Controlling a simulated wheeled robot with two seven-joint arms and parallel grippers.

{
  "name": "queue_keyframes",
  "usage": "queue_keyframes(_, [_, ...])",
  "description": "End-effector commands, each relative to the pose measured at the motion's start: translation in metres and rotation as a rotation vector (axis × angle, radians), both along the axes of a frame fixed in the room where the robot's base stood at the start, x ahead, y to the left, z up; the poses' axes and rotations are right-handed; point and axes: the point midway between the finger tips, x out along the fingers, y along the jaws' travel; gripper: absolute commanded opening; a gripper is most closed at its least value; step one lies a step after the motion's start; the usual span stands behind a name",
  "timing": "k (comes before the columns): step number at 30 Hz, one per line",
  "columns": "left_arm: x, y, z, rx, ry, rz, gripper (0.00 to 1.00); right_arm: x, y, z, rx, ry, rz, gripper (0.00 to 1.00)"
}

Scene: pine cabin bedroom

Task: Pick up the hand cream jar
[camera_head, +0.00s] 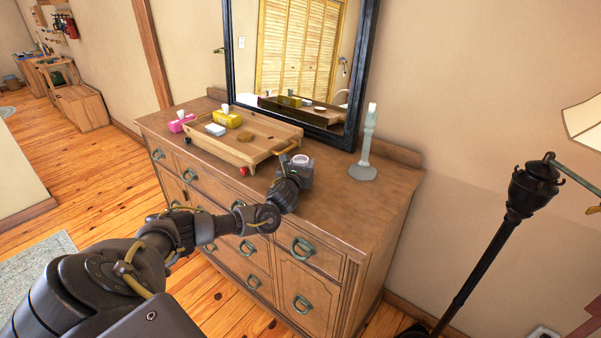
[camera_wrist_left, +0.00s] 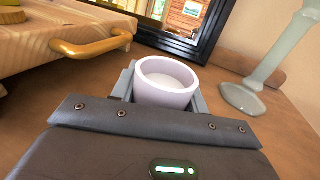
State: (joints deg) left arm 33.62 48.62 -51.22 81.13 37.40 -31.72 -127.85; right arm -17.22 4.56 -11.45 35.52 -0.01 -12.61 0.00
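The hand cream jar is a small, pale pinkish-white round pot with a white inside. It shows in the head view (camera_head: 300,159) near the front middle of the dresser top, and in the left wrist view (camera_wrist_left: 167,83). My left gripper (camera_head: 294,171) is at the jar. In the left wrist view, its grey fingers (camera_wrist_left: 165,95) lie against the jar on both sides, with no clear gap, so it looks shut on the jar. The jar's lower part is hidden by the gripper, and I cannot tell whether it touches the dresser. My right gripper is not in view.
A wooden tray (camera_head: 238,152) with tissue boxes stands close left of the jar; its yellow handle (camera_wrist_left: 92,44) is near my gripper. A pale green candlestick (camera_head: 364,150) stands to the right. A black-framed mirror (camera_head: 357,85) is behind. The dresser's (camera_head: 370,205) right front is clear.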

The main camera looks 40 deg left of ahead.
Motion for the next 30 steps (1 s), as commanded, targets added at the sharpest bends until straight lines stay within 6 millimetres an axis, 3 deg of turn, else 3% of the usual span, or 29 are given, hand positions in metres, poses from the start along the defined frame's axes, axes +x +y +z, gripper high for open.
queue_keyframes(1, [0.0, 0.0, 0.0, 0.0, 0.0, 0.0, 0.38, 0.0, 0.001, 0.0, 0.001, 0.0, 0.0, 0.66])
queue_keyframes(7, [0.0, 0.0, 0.0, 0.0, 0.0, 0.0, 0.11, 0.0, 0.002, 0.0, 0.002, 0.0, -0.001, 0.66])
queue_keyframes(19, [0.0, 0.0, 0.008, -0.001, -0.004, 0.001, 0.11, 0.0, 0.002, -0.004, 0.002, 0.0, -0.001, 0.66])
queue_keyframes(24, [-0.001, 0.002, 0.034, 0.002, -0.007, 0.0, 0.11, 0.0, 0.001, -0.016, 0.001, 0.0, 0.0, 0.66])
queue_keyframes(30, [-0.034, 0.029, 0.082, 0.007, -0.005, 0.001, 0.11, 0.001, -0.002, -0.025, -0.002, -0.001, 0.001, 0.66])
